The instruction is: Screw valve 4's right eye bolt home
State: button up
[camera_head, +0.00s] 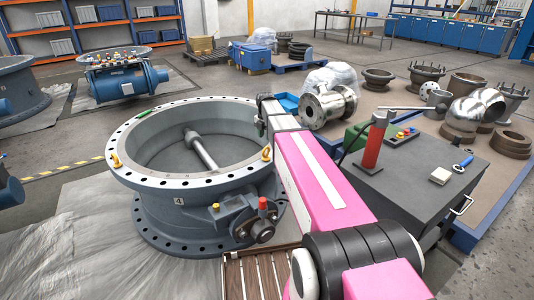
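Valve 4 (180,212) is a large grey flanged butterfly valve lying flat on plastic sheeting, with a "4" tag on its side. Its right eye bolt (266,153) is yellow-orange and stands upright on the right of the top flange, just left of my pink arm. I cannot tell from here whether its shoulder sits flush on the flange. A second, similar eye bolt (115,160) stands at the flange's left. My arm reaches away past the valve's right side. No gripper fingers show; they seem to be hidden behind the arm's far end.
A dark workbench (415,185) with a red cylinder (372,140) and small tools stands right of my arm. A green object (145,114) lies on the flange's far left. A slatted wooden pallet (262,275) lies in front. Other valves and pipe parts stand behind.

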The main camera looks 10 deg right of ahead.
aim_at(265, 153)
notch_tip(265, 153, down, 10)
jog(key=shift+f, duration=0.2)
dwell(0.3)
grip_shut()
